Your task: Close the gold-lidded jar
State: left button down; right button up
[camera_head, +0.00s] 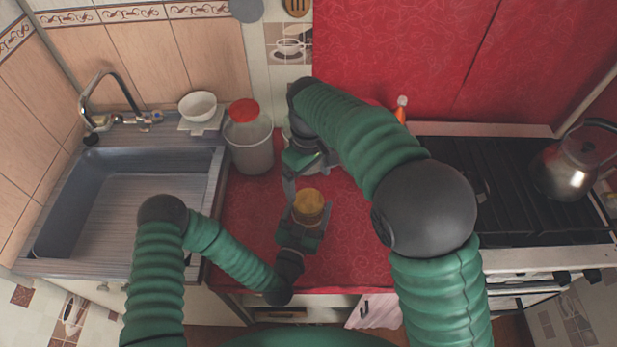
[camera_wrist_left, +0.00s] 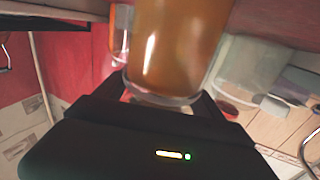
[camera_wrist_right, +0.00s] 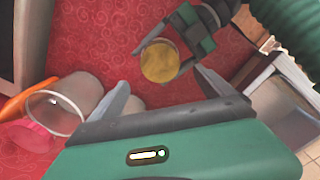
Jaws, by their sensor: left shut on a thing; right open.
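The jar (camera_head: 308,203) stands on the red counter, with a round gold-brown top. In the left wrist view its amber side and a clear rim (camera_wrist_left: 160,97) show upside down. I cannot tell whether the gold top (camera_wrist_right: 159,62) is a seated lid or contents. My left gripper (camera_head: 303,222) is shut around the jar from the near side. My right gripper (camera_head: 303,175) is open and empty, just beyond the jar; in the right wrist view the top lies beyond its spread fingers (camera_wrist_right: 165,92).
A clear container with a red lid (camera_head: 249,150) stands left of the grippers, beside the sink (camera_head: 60,205). A clear vessel (camera_wrist_right: 72,105), a pink item (camera_wrist_right: 28,135) and an orange item (camera_wrist_right: 25,100) are near my right gripper. The stove (camera_head: 520,200) is at right.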

aim_at(308, 200)
dwell(0.3)
notch_tip(308, 200, down, 8)
dwell(0.5)
jog(key=shift+c, duration=0.4)
jog(key=c, duration=1.4)
jog(key=m, duration=0.6)
jog(key=o, duration=1.5)
